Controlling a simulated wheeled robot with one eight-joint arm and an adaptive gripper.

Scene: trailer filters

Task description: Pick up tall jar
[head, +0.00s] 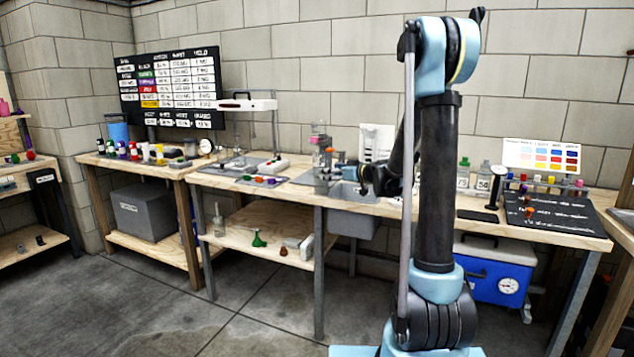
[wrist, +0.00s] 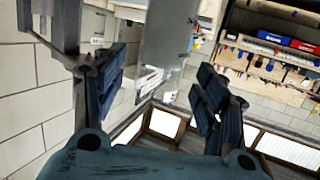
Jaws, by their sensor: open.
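My gripper (wrist: 160,95) is open, with its two dark blue finger pads apart and nothing clearly held between them. In the head view my gripper (head: 368,178) is dark and small, near the sink, and is partly hidden by my arm. I cannot tell for sure which vessel is the tall jar. Clear glass jars with labels (head: 463,175) stand on the right part of the bench, just right of my arm. A clear bottle (head: 219,222) stands on the lower shelf. A stacked clear vessel (head: 321,152) stands left of the gripper.
The wooden bench (head: 225,178) carries small bottles, a tray and a sink (head: 352,192). A black mat (head: 548,212) and a color chart (head: 541,156) are at the right. A blue cooler (head: 497,278) sits under the bench. The floor (head: 130,315) in front is clear.

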